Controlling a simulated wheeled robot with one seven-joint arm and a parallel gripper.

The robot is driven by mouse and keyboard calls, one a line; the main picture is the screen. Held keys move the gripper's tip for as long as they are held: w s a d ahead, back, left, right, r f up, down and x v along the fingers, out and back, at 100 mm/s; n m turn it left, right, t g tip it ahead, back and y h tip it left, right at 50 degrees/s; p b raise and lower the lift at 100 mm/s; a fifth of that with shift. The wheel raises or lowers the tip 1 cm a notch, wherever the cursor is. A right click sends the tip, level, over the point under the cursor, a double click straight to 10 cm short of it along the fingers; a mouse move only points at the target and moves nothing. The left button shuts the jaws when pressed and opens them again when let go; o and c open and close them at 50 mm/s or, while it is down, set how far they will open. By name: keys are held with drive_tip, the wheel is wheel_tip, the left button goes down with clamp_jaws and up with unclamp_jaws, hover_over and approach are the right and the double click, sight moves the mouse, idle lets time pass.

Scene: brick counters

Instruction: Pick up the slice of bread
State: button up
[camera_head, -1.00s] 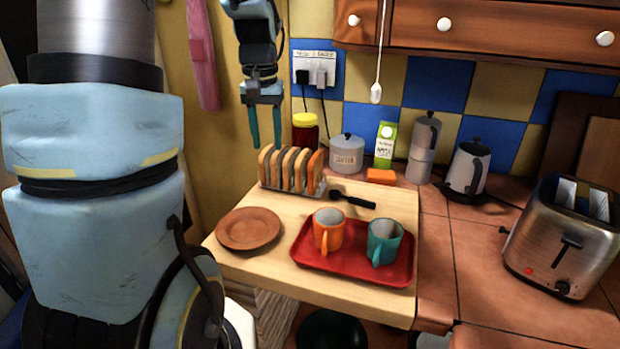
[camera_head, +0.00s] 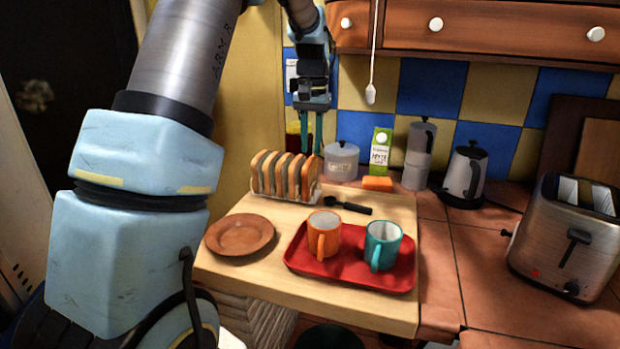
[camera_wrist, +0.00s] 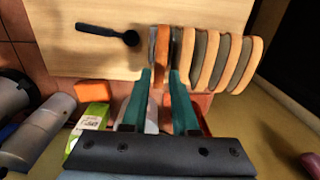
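Several slices of bread (camera_head: 285,172) stand upright in a grey toast rack (camera_head: 313,197) at the back left of the wooden board. My gripper (camera_head: 311,153) is open and empty, fingers pointing down, just above the rack's right end. In the wrist view the two green fingers (camera_wrist: 161,72) are spread apart, with the end slice of bread (camera_wrist: 161,48) lined up between them. The other slices (camera_wrist: 222,62) lie to the right of the fingers there. I cannot tell exactly how far the fingertips are above the slice. The rack's lower part is largely hidden by bread.
The board (camera_head: 270,278) also holds a brown plate (camera_head: 239,235), a red tray (camera_head: 345,270) with orange (camera_head: 323,236) and teal (camera_head: 382,246) mugs, and a black utensil (camera_head: 348,206). An orange block (camera_head: 377,183), carton (camera_head: 380,152) and lidded pot (camera_head: 341,161) stand close behind.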

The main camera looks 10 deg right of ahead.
sight(311, 159)
wheel_tip(311, 159, down, 5)
drive_tip(key=shift+a+p, duration=0.1)
drive_tip(key=shift+p, duration=0.65)
drive_tip(key=shift+c, duration=0.3)
clamp_jaws()
